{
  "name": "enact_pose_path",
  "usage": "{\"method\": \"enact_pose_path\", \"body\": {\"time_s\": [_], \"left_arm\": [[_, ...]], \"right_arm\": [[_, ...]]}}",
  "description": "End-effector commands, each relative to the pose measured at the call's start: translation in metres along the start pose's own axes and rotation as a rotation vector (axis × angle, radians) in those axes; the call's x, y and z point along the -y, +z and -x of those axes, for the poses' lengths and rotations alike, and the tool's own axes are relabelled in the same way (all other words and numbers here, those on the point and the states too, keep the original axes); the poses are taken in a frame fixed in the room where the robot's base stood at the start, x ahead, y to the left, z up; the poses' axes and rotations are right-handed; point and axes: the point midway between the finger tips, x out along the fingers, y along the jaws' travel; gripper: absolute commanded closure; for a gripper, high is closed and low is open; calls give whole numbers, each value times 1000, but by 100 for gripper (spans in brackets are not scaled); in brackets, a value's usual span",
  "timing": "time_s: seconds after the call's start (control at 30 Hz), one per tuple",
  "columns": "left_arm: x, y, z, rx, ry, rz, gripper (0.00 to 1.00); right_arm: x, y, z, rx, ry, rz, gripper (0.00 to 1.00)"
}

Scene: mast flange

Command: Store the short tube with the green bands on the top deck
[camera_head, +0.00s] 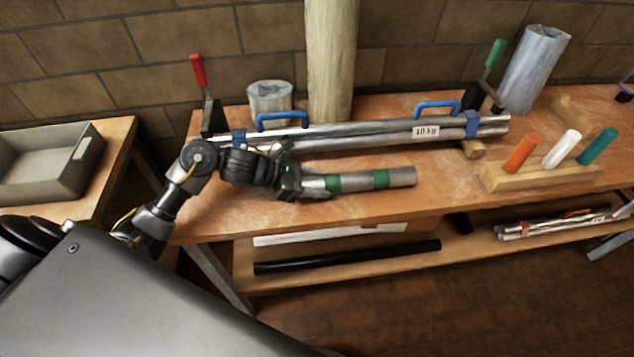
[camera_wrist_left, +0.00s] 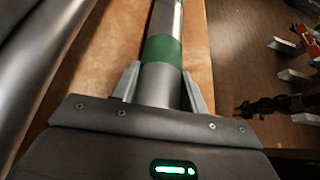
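The short tube (camera_head: 402,177) is grey metal with two green bands. It lies level along the front part of the bench top, left of centre. My left gripper (camera_head: 312,186) is at its left end, with the fingers along both sides of the tube just short of the nearer green band. The left wrist view shows the tube (camera_wrist_left: 162,82) between the two fingers (camera_wrist_left: 162,90), which appear to touch it. I cannot tell whether the tube rests on the wood or is slightly above it.
A wooden block (camera_head: 540,177) holds coloured pegs. A lower shelf (camera_head: 470,250) holds a black tube (camera_head: 345,257). A grey tray (camera_head: 40,165) stands left.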

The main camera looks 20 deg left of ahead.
Motion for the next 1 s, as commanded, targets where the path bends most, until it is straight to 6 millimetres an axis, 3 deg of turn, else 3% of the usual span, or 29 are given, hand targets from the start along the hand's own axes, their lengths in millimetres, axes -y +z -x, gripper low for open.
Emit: {"method": "enact_pose_path", "body": {"time_s": [0.03,0.23,0.43,1.0], "left_arm": [[0,0,0,-1,-1,1,74],[0,-1,0,-1,-1,1,100],[0,6,3,1,0,-2,100],[0,50,27,2,1,-2,100]], "right_arm": [[1,0,0,0,-1,0,64],[2,0,0,-1,-3,-1,64],[2,-1,4,-1,-3,-1,64],[0,-2,26,0,-1,0,64]]}}
